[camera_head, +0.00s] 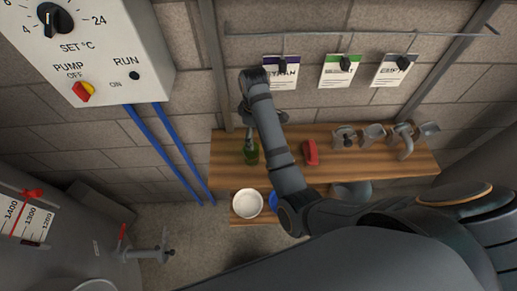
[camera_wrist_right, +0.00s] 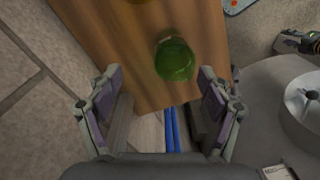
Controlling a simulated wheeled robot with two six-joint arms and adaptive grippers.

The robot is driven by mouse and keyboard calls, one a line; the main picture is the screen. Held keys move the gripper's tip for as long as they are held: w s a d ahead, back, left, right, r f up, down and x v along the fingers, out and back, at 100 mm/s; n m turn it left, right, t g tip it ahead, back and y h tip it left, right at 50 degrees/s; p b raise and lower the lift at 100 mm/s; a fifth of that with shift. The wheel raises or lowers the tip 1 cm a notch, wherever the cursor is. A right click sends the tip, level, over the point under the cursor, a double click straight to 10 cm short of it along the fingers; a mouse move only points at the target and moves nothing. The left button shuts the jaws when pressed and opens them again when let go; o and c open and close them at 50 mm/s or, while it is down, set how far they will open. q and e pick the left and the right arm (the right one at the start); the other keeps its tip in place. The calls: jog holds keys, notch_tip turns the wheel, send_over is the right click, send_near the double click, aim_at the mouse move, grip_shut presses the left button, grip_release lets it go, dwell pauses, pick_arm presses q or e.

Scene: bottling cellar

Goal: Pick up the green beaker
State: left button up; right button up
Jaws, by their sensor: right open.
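The green beaker (camera_head: 251,154) stands near the left end of the wooden shelf (camera_head: 226,158). In the right wrist view the green beaker (camera_wrist_right: 174,58) is seen from above, close to the shelf's end. My right gripper (camera_head: 250,125) is beside the beaker in the head view, partly hidden by my own arm. In the right wrist view my right gripper (camera_wrist_right: 158,82) is open and empty. The beaker shows beyond the fingertips, between their lines and nearer the right finger. No contact is visible. My left gripper is not in view.
A red object (camera_head: 311,152) and several metal fittings (camera_head: 373,134) sit farther right on the shelf. A white bowl (camera_head: 247,204) is on a lower board, with a blue item (camera_head: 273,201) beside it. Blue pipes (camera_head: 166,145) run left of the shelf. A control box (camera_head: 95,50) hangs upper left.

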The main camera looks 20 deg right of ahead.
aim_at(252, 153)
jog(key=f, duration=0.1)
jog(key=s+a+f, duration=0.1)
jog(key=a+f, duration=0.1)
jog(key=f, duration=0.1)
jog(key=shift+s+a+p, duration=0.1)
jog(key=shift+s+p, duration=0.15)
jog(key=shift+p, duration=0.15)
jog(key=shift+w+d+f, duration=0.15)
jog(key=shift+d+f, duration=0.05)
notch_tip(252, 153, down, 4)
jog(key=shift+a+f+p, duration=0.1)
jog(key=shift+f+p, duration=0.05)
jog(key=shift+p, duration=0.95)
jog(key=shift+f, duration=0.5)
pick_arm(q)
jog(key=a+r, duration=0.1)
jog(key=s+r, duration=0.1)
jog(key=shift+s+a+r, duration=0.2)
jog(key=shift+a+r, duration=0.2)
pick_arm(e)
jog(key=c, duration=1.2)
jog(key=shift+w, duration=0.1)
jog(key=shift+c, duration=0.2)
